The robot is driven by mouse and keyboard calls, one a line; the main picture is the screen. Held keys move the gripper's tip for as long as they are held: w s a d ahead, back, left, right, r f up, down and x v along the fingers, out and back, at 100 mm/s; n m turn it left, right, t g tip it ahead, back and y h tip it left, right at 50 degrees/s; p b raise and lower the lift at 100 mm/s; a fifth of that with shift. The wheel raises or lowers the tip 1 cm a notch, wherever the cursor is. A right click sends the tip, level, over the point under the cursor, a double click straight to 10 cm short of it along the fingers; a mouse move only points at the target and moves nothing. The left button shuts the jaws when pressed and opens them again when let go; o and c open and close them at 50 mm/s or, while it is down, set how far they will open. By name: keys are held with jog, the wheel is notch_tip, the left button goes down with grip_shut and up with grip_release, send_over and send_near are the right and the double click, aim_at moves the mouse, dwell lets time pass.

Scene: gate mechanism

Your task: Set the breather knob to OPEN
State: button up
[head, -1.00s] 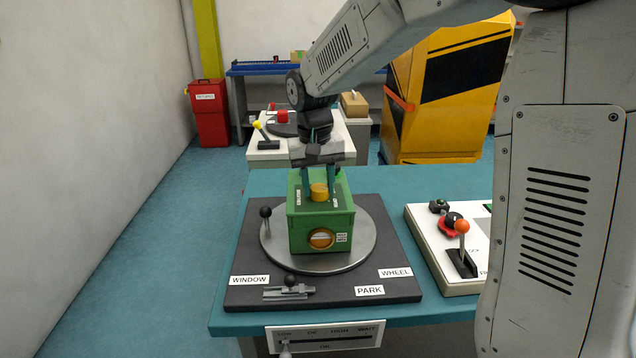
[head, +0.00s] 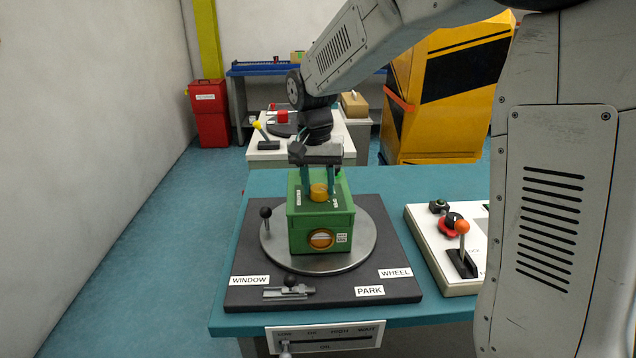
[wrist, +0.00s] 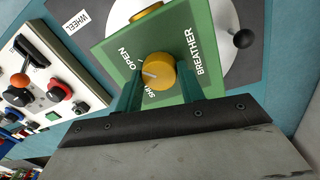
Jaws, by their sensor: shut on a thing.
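The orange round breather knob (head: 319,192) sits on top of the green box (head: 305,222), which stands on a grey round plate. My gripper (head: 318,182) comes down from above with its two green fingers on either side of the knob, shut on it. In the wrist view the knob (wrist: 158,72) lies between the fingertips (wrist: 158,84). A short white mark on the knob points left, seemingly between the printed OPEN and SHUT words. BREATHER is printed to the right of the knob. The SHUT word is partly hidden.
A black ball-topped post (head: 266,213) stands on the plate's left side. A small slide latch (head: 290,287) lies in front. A white panel (head: 450,275) with an orange-topped lever (head: 462,228) is at the right. A second orange knob (head: 321,239) is on the box's front.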

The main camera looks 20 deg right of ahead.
aim_at(316, 187)
jog(key=o, duration=1)
jog(key=shift+c, duration=0.2)
jog(key=r, duration=0.8)
jog(key=shift+w+a, duration=0.2)
jog(key=s+f+n, duration=0.2)
jog(key=s, duration=0.1)
jog(key=shift+s+d+f+g, duration=0.1)
jog(key=shift+s+f+g, duration=0.05)
jog(key=shift+s+g, duration=0.15)
jog(key=s+d+f+n+t, duration=0.1)
jog(key=s+d+n+t, duration=0.1)
jog(key=s, duration=2.5)
jog(key=shift+d+n+y, duration=0.3)
jog(key=shift+d+n, duration=0.25)
jog(key=shift+n, duration=0.45)
